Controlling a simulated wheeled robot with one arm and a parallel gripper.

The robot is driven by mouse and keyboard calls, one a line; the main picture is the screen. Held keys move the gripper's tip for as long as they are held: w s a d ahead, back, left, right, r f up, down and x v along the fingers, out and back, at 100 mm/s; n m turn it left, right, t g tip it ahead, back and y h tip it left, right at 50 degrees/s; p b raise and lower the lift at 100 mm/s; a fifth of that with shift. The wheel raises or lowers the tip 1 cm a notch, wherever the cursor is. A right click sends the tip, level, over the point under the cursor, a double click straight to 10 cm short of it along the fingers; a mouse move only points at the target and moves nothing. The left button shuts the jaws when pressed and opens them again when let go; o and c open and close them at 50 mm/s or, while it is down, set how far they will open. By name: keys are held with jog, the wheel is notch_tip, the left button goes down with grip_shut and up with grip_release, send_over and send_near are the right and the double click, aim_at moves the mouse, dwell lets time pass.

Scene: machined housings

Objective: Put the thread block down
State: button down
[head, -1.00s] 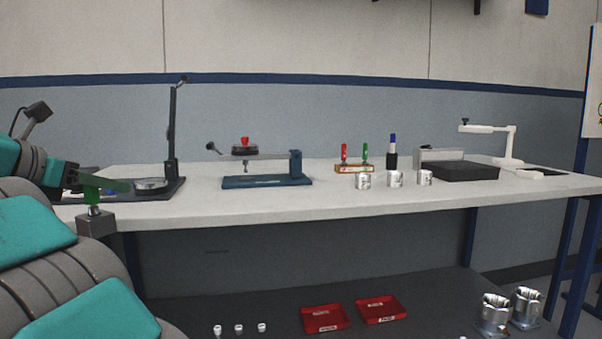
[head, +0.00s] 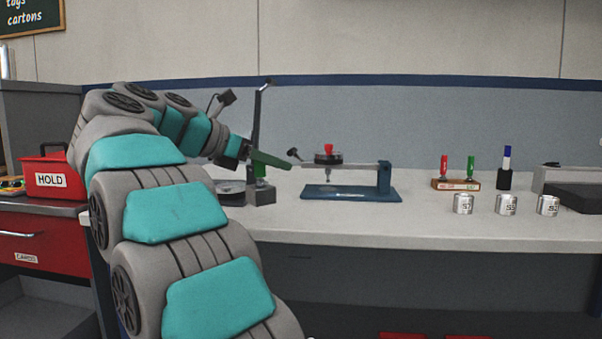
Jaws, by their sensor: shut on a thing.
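The thread block (head: 261,196) is a small grey block with a green upright part (head: 261,172) on top, in the head view left of centre. My gripper (head: 266,160) reaches in from the left and is shut on the green part, with the block hanging below it. The block shows against the white bench top (head: 330,228), in front of the dark stand; I cannot tell whether it touches the bench. The fingertips are small and partly merge with the green part.
A dark stand (head: 256,120) with an upright post is close behind the block. A blue fixture (head: 350,192) stands to its right. Silver housings (head: 507,205) and a stamp rack (head: 457,184) are further right. A red HOLD box (head: 48,180) is at far left. Bench front between is clear.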

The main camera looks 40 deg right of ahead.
jog(key=w+d, duration=0.1)
jog(key=d, duration=0.1)
jog(key=d+f+p, duration=0.1)
jog(key=d, duration=0.2)
jog(key=w+d+f, duration=0.1)
jog(key=d, duration=0.2)
jog(key=shift+w+d+f, duration=0.15)
jog(key=shift+w+f, duration=0.05)
jog(key=shift+w, duration=0.15)
jog(key=shift+w+f, duration=0.1)
jog(key=shift+f, duration=0.8)
jog(key=shift+f, duration=0.15)
jog(key=c, duration=0.7)
grip_release()
jog(key=v, duration=1.2)
